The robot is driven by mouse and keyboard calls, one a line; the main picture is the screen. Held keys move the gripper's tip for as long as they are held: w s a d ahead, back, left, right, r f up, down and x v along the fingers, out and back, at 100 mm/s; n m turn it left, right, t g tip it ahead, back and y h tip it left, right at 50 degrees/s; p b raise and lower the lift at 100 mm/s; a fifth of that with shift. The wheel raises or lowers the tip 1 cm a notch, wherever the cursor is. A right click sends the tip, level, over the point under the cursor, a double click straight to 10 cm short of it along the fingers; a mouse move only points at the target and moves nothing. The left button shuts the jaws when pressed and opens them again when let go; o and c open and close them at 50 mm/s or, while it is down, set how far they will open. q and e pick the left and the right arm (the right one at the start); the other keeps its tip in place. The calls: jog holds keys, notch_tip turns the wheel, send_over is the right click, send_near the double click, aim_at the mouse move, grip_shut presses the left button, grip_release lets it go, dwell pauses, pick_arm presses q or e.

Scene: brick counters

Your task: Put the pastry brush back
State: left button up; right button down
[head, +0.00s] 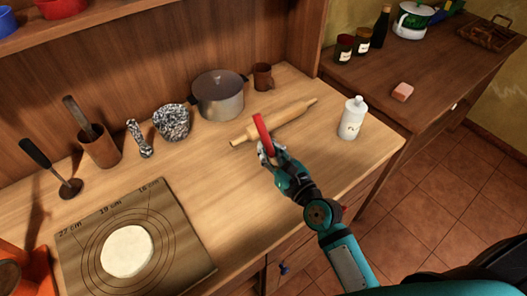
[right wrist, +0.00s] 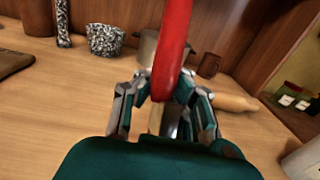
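A red, slightly curved piece, apparently the pastry brush's handle (head: 261,131), is between the fingers of my right gripper (head: 269,153). It stands up from the fingers above the counter, in front of the rolling pin. In the right wrist view the red piece (right wrist: 173,45) runs upward from between the fingertips (right wrist: 166,92), which close on it from both sides. I cannot make out its bristles. A wooden cup (head: 99,150) with a flat-handled tool in it stands at the back left of the counter. My left gripper is not in view.
The rolling pin (head: 280,120) lies behind my right gripper. A white bottle (head: 352,119) is to its right, a metal pot (head: 220,95) and brown mug (head: 263,77) behind. A speckled mortar (head: 172,123) is farther left. The board with dough (head: 190,254) is front left. Mid-counter is clear.

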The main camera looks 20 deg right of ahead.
jog(key=shift+w+a, duration=0.1)
jog(key=shift+w, duration=0.3)
jog(key=shift+f, duration=0.4)
jog(key=shift+f+b, duration=0.4)
jog(key=shift+f, duration=1)
jog(key=shift+f, duration=0.15)
jog(key=c, duration=1.5)
grip_release()
